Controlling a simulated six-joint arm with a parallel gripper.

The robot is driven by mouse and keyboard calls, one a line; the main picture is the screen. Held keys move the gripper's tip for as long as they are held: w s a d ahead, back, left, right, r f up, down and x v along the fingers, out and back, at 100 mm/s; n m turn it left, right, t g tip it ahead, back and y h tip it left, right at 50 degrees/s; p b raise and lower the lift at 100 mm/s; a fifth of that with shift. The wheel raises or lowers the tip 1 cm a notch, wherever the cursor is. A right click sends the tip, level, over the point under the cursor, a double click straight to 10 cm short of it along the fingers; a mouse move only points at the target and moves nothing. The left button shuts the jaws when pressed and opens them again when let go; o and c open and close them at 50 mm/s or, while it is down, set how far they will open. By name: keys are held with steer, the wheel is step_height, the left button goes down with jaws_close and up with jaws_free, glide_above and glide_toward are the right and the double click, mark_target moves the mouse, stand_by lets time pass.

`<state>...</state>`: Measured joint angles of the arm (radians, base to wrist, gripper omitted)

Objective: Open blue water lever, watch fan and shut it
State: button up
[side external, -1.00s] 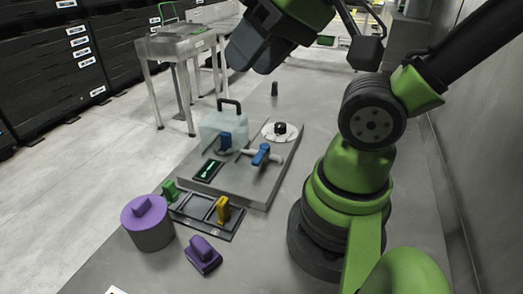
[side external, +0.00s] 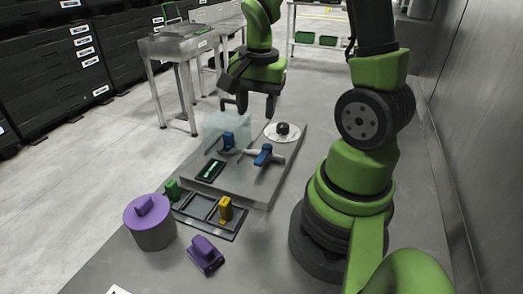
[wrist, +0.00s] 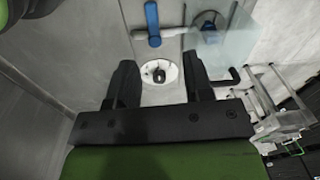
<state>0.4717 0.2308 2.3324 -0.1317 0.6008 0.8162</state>
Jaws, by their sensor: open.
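A blue lever (side external: 263,155) sits on a pale pipe on the grey panel (side external: 250,190); it also shows at the top of the wrist view (wrist: 152,22). A second blue lever (side external: 228,140) stands behind a clear cover (side external: 212,127); a blue part shows behind the cover in the wrist view (wrist: 208,25). I cannot tell which is the water lever, and I make out no fan. My gripper (side external: 256,112) is open and empty above the back of the panel. In the wrist view, the white dial with a black knob (wrist: 160,73) lies between my fingers.
A small display (side external: 209,170) with green marks lies at the panel's front left. A purple-lidded pot (side external: 150,222) and a purple block (side external: 205,254) stand in front. A wall is at the right.

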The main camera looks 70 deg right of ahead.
mark_target(261, 156)
steer(key=shift+m+g, duration=0.4)
steer(key=shift+m, duration=0.2)
steer(key=f, duration=0.8)
steer(key=d+f, duration=0.1)
steer(key=f, duration=0.3)
steer(key=shift+s+d, duration=0.1)
steer(key=shift+s, duration=0.15)
steer(key=shift+c, duration=0.5)
jaws_close()
